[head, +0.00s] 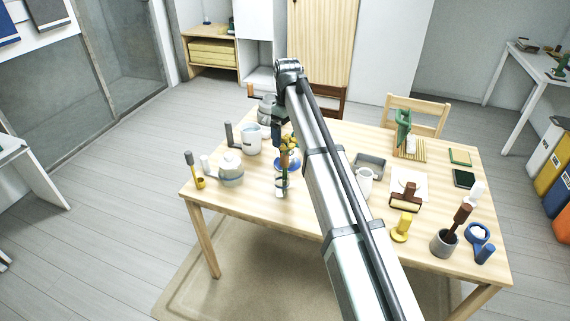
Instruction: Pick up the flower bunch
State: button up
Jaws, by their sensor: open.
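The flower bunch (288,146) has small yellow-brown heads and stands upright near the left middle of the table. Its stems go down to a blue-and-clear vase-like holder (282,182); the arm's edge is close on the right. My arm reaches over the table from the lower right, and its wrist bends down at the far end. My gripper (280,130) is small and dark in this view, just above or behind the flower heads. It is open. I cannot tell whether its fingers touch or surround the flowers.
A white pot (251,138) with a dark handle, a pale teapot (231,170) and a grey pot (266,110) stand close to the flowers. A white jug (364,182) and a grey tray (371,165) stand right of my arm. The table's front left (250,200) is fairly clear.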

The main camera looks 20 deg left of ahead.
jog(key=shift+a+f, duration=0.2)
jog(key=shift+f, duration=1.05)
jog(key=shift+a+f, duration=0.15)
jog(key=shift+f, duration=1.1)
jog(key=c, duration=1.1)
jog(key=shift+r, duration=0.15)
